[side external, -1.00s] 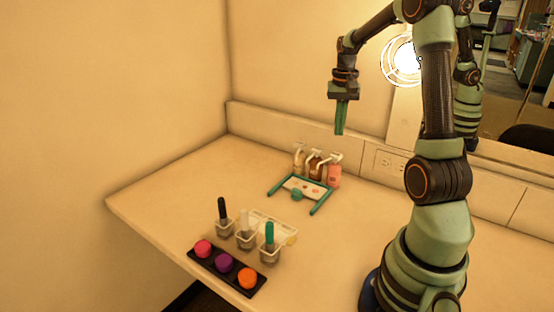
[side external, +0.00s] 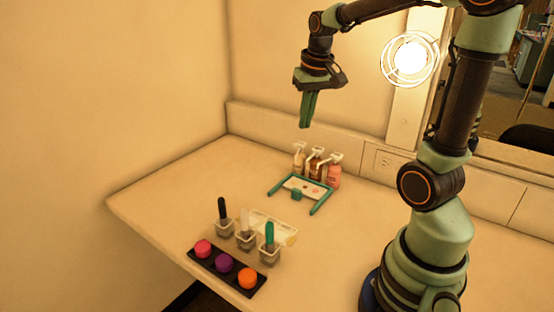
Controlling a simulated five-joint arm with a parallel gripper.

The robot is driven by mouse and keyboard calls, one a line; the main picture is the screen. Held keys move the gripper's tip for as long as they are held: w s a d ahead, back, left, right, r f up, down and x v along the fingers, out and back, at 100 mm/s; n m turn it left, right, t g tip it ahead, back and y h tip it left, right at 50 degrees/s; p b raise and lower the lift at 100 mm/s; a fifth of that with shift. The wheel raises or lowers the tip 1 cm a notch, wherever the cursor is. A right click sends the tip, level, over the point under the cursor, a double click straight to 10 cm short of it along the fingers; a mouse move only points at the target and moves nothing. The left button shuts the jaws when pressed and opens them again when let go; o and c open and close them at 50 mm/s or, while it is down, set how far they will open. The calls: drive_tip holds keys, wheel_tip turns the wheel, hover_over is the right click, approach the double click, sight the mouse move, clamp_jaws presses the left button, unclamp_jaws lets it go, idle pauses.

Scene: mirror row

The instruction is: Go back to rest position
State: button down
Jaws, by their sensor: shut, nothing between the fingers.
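My gripper (side external: 306,122) hangs in the air, pointing down, above the back of the counter. Its green fingers are together and hold nothing. It is well above the pump bottles (side external: 316,164) and apart from everything on the counter. My arm rises from the base at the right and reaches left across the top of the view.
A teal frame around a small white tray (side external: 306,184) lies before the bottles. Three clear cups hold a black, a white and a teal-handled tool (side external: 269,235). A black strip holds pink, purple and orange (side external: 247,278) round pots. A lit caged bulb (side external: 410,58) and mirror stand behind.

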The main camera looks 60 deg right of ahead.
drive_tip(key=s+a+n+t, duration=0.1)
drive_tip(key=s+a+n, duration=0.1)
drive_tip(key=a, duration=0.6)
drive_tip(key=s+a+n+t+y, duration=0.1)
drive_tip(key=a+n, duration=0.3)
drive_tip(key=a, duration=0.4)
drive_tip(key=shift+s+r+n+t, duration=0.2)
drive_tip(key=shift+s+n+t, duration=0.2)
drive_tip(key=shift+s+t, duration=0.35)
drive_tip(key=c, duration=1.5)
unclamp_jaws()
drive_tip(key=shift+c, duration=0.2)
